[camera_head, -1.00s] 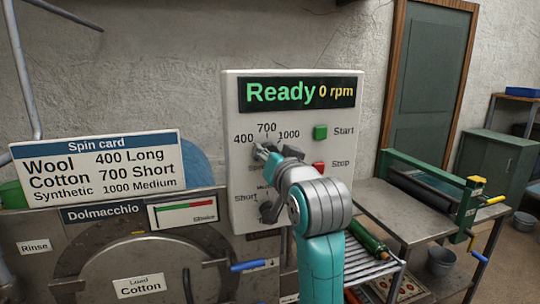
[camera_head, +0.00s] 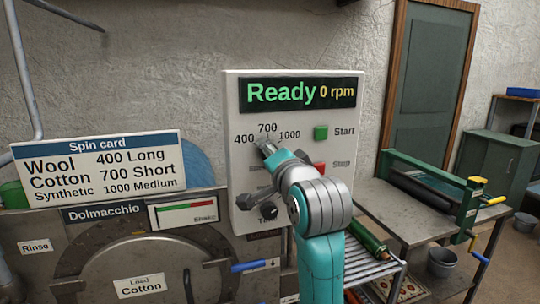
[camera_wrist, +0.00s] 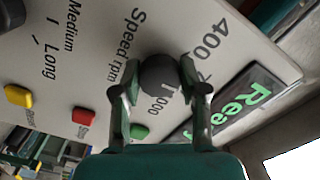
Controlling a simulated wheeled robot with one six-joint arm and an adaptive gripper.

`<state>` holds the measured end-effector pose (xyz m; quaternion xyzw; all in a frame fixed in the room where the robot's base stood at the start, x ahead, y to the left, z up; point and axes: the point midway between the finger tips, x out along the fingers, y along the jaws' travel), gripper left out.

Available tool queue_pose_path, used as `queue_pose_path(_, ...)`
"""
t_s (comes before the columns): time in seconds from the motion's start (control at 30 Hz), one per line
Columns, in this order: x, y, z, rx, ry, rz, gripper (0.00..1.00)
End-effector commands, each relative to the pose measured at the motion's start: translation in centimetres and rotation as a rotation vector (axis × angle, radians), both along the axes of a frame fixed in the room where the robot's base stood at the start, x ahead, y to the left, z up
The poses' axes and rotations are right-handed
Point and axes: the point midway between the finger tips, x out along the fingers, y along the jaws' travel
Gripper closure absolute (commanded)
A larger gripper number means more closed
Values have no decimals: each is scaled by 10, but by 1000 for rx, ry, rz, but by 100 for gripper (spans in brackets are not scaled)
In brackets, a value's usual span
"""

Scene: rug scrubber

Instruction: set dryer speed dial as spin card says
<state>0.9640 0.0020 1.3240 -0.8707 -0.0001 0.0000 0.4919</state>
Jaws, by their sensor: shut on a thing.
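The spin card (camera_head: 150,172) at the left reads Wool 400 Long, Cotton 700 Short, Synthetic 1000 Medium. The load label (camera_head: 141,286) on the round door reads Cotton. The white dryer panel (camera_head: 236,110) has a display (camera_head: 300,93) reading Ready, 0 rpm. My gripper (camera_wrist: 160,80) is shut on the dark round speed dial (camera_wrist: 160,74), one finger on each side. The dial lies below the 400, 700 and 1000 marks. In the head view my gripper (camera_head: 264,148) hides most of it. I cannot tell where its pointer stands.
A green start button (camera_head: 320,132) and red stop button (camera_head: 319,167) sit right of my gripper, the red one close to my wrist. A lower time knob (camera_head: 266,197) is partly behind my arm. A roller bench (camera_head: 400,205) stands at the right.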

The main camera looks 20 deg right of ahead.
Motion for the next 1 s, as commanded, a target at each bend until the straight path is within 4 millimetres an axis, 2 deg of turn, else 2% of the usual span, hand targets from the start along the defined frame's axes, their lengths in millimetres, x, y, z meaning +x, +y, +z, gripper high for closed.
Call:
queue_pose_path(0.5,0,0,0,19,1,-1,92)
queue_pose_path(0.53,0,0,0,19,1,-1,52)
queue_pose_path(0.6,0,0,0,19,1,-1,35)
queue_pose_path(0.63,0,0,0,19,1,-1,32)
queue_pose_path(1.0,-4,0,0,19,0,0,32)
